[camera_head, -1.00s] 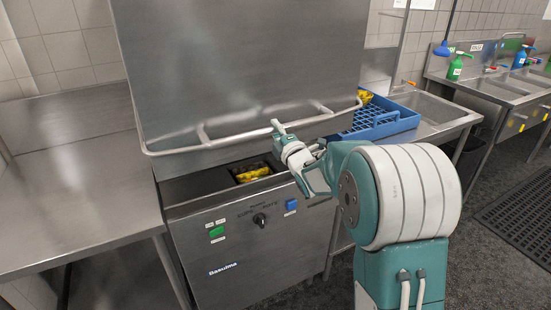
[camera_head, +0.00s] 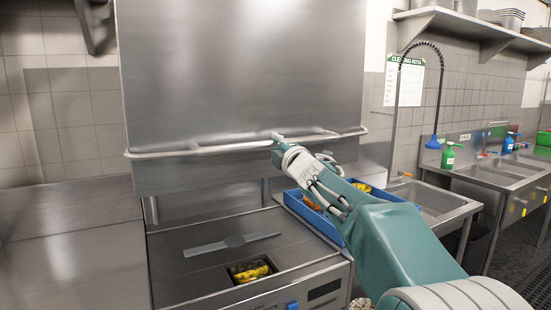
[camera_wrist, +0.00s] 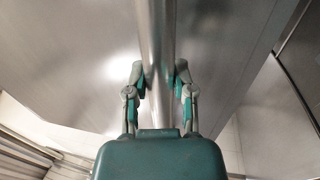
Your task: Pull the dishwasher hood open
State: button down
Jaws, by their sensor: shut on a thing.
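The dishwasher hood (camera_head: 240,75) is a large steel box in the head view. It is raised, with a wide gap between its lower edge and the dishwasher base (camera_head: 180,255). A long bar handle (camera_head: 215,149) runs across its lower front. My gripper (camera_head: 280,140) is at the handle, right of its middle. In the wrist view, the fingers of my gripper (camera_wrist: 160,80) sit on both sides of the handle bar (camera_wrist: 158,45), shut on it. Inside the base, a spray arm (camera_head: 232,244) and an opening with yellow items (camera_head: 250,271) are in view.
A blue rack (camera_head: 310,212) with yellow items stands right of the base, partly behind my arm. A sink (camera_head: 430,198) is further right, under a wall shelf (camera_head: 480,25). A bare steel counter (camera_head: 75,250) lies on the left.

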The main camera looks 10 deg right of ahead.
dwell(0.3)
jog(key=shift+c, duration=2.2)
grip_release()
jog(key=v, duration=1.2)
jog(key=shift+a+f, duration=0.1)
jog(key=s+a+f+m+g+h, duration=0.1)
jog(key=s+f+m+g+h, duration=0.1)
jog(key=s+f+m+g, duration=0.5)
jog(key=s+a+f+m+g+h, duration=0.1)
jog(key=s+f+m+g+h, duration=0.2)
jog(key=s+f+m, duration=1.1)
jog(key=s+f+g, duration=0.3)
jog(key=s+f, duration=0.2)
jog(key=s, duration=0.5)
jog(key=shift+g+h, duration=0.3)
jog(key=shift+g, duration=0.1)
